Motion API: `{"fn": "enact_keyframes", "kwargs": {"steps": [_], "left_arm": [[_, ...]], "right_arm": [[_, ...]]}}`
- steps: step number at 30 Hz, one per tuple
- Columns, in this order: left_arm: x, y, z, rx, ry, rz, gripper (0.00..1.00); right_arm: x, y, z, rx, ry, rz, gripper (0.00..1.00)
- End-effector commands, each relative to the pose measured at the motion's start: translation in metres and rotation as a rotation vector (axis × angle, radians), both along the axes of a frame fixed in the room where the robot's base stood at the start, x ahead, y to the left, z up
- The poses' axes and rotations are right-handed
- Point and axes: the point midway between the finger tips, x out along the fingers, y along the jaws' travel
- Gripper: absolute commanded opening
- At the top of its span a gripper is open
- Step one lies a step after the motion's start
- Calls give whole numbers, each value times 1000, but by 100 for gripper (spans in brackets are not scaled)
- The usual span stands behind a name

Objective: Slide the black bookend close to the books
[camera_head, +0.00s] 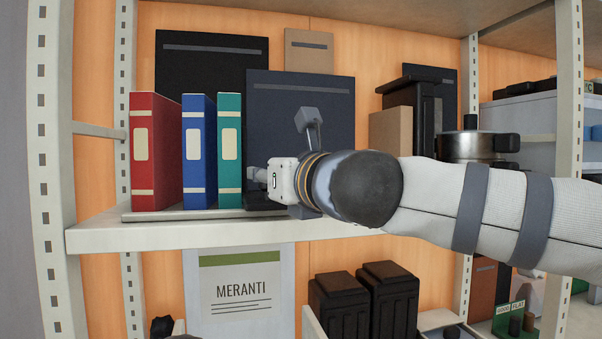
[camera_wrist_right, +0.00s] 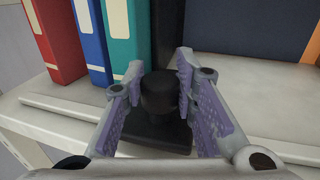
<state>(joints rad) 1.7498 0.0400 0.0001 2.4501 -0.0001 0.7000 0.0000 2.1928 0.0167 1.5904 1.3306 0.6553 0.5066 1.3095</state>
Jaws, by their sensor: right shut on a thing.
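The black bookend (camera_wrist_right: 160,135) stands on the shelf board just right of the books; its low base also shows in the head view (camera_head: 262,202). A red book (camera_head: 155,150), a blue book (camera_head: 199,150) and a teal book (camera_head: 229,148) stand upright in a row. The bookend's dark upright is beside the teal book; I cannot tell whether they touch. My right gripper (camera_wrist_right: 160,72) is shut on the bookend's round black knob (camera_wrist_right: 159,90). In the head view the right gripper (camera_head: 257,175) hides much of the bookend. My left gripper is not in view.
The pale shelf (camera_head: 160,235) has a raised strip along its front (camera_wrist_right: 62,108). A large dark panel (camera_head: 300,95) stands behind my gripper. Brown boxes (camera_head: 391,130) and a metal pot (camera_head: 465,146) are farther right. The left shelf post (camera_head: 55,170) is near the books.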

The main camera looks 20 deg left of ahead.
Motion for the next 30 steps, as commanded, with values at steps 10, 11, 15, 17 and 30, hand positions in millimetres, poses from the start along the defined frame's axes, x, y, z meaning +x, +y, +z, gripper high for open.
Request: {"fn": "enact_keyframes", "kwargs": {"steps": [10, 11, 15, 17, 30], "left_arm": [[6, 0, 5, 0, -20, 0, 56], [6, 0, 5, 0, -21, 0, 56], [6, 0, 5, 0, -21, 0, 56], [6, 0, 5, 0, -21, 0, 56], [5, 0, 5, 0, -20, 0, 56]], "right_arm": [[-26, 36, 1, -1, 1, 10, 0], [-26, 37, 0, -1, 1, 10, 0], [-27, 40, 0, 1, 2, 8, 0], [-27, 40, 0, 1, 2, 8, 0], [-26, 39, 0, 0, 1, 6, 36]]}}
